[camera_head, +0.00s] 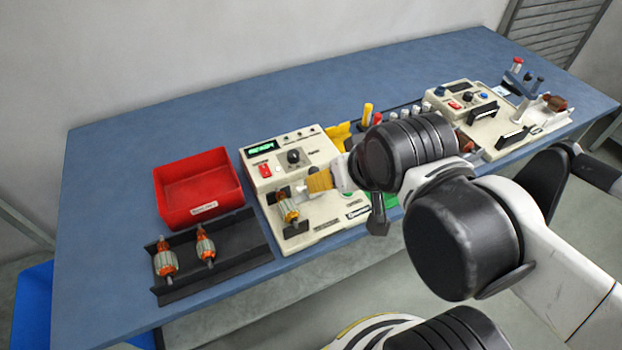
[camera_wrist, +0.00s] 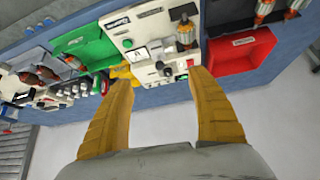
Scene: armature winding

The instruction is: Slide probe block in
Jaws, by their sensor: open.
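The cream tester (camera_head: 318,152) has a lit green display, a red switch and a dark knob. It also shows upside down in the wrist view (camera_wrist: 140,27). An orange-and-grey armature (camera_head: 289,211) sits in its front left part, and it also shows in the wrist view (camera_wrist: 185,34). A small pale piece (camera_head: 301,190) beside that armature may be the probe block; it is too small to be sure. My gripper (camera_wrist: 160,80) has yellow fingers spread wide with nothing between them. In the head view, my gripper (camera_head: 320,182) is over the tester, right of the armature, partly hiding the panel.
A red bin (camera_head: 165,210) stands left of the tester. In front of it a black tray (camera_head: 235,246) holds two armatures. A second cream machine (camera_head: 515,130) with black handles stands at the right. The table's back left is clear.

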